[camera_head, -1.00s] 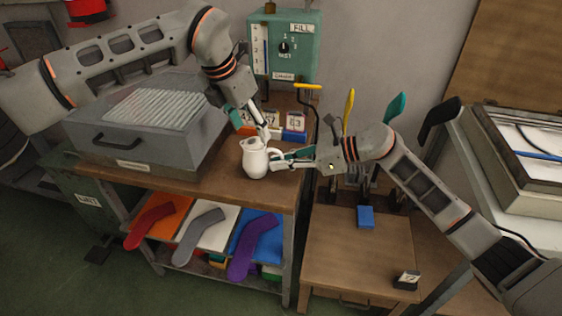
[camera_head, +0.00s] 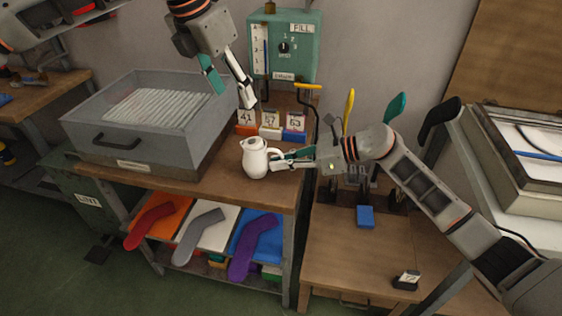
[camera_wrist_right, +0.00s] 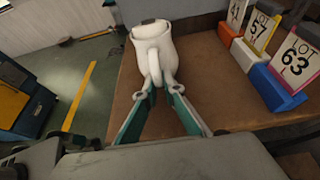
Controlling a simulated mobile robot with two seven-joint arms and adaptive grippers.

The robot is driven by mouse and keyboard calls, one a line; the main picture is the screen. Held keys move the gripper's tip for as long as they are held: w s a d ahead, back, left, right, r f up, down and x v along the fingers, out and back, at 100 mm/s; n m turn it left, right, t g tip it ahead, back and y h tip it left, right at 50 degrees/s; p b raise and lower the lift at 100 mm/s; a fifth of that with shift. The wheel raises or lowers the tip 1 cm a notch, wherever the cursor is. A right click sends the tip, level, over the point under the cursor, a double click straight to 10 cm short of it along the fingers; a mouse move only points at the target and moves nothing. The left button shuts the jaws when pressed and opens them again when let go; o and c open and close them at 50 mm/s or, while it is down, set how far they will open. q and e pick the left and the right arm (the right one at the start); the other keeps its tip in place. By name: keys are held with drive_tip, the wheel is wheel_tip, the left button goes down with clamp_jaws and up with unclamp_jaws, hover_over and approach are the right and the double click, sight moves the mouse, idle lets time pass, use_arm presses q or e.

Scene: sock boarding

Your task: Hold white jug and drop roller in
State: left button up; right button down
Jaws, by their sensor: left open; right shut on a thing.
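The white jug (camera_head: 256,161) stands upright at the front right of the wooden bench top. My right gripper (camera_head: 283,159) is shut on its handle from the right. The right wrist view shows the jug (camera_wrist_right: 178,70) with the fingers (camera_wrist_right: 158,82) at the handle. A small dark shape (camera_wrist_right: 149,21) shows at the jug's top; I cannot tell whether it is the roller. No roller can be made out elsewhere. My left gripper (camera_head: 233,97) is open and empty, above and to the left of the jug, apart from it.
A grey box (camera_head: 140,142) with white rods is left of the jug. Numbered cards on orange, white and blue blocks (camera_head: 270,131) stand behind it. A green dispenser panel (camera_head: 285,45) is at the back.

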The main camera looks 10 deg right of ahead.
drive_tip(key=c, duration=2.1)
unclamp_jaws()
drive_tip(key=shift+d, duration=0.15)
